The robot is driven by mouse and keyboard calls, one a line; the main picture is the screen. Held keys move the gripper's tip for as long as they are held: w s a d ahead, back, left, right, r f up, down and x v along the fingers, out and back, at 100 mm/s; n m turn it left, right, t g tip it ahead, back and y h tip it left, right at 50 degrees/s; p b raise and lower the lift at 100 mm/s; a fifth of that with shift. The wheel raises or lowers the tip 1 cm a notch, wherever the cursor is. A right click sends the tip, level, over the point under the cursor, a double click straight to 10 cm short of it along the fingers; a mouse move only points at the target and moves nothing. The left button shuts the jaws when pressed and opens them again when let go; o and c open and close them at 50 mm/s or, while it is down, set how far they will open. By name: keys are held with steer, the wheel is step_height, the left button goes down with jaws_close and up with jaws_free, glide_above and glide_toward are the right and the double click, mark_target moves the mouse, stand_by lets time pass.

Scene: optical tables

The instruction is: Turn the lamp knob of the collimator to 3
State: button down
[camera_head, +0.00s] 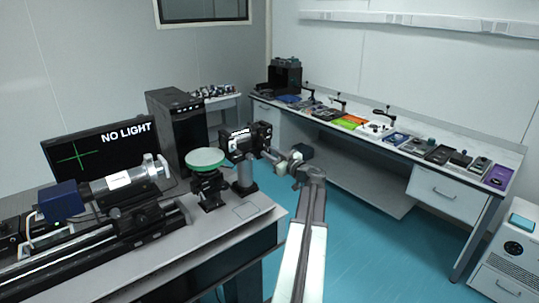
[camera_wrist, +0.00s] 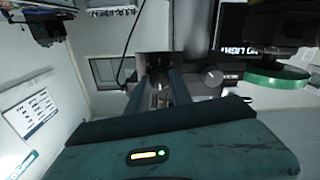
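The collimator, as I take it, is the black boxy unit (camera_head: 248,140) with a white-lettered label, on a dark post at the bench's right end. My gripper (camera_head: 269,154) is close to its right side. In the wrist view, my gripper's two fingers (camera_wrist: 161,80) stand apart with a narrow gap, pointing at a dark round part (camera_wrist: 153,66). Whether they touch it cannot be told. A grey round knob (camera_wrist: 212,77) with small white marks beside it lies right of the fingers. The marks are too small to read, so the lamp knob's setting is unclear.
A green disc (camera_head: 205,158) on a black stand is left of the collimator. A silver tube (camera_head: 125,181) with a blue box (camera_head: 60,201) lies further left. The monitor (camera_head: 100,145) reads "NO LIGHT". A long side bench (camera_head: 440,190) stands right; blue floor is open between.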

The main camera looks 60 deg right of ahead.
steer(key=shift+m, duration=0.5)
steer(key=m, duration=0.6)
steer(key=shift+m, duration=0.3)
steer(key=m, duration=0.3)
steer(key=shift+m, duration=0.3)
steer(key=m, duration=0.3)
steer(key=shift+m, duration=0.4)
steer(key=m, duration=1.1)
steer(key=shift+f+m, duration=0.1)
steer(key=shift+m, duration=0.3)
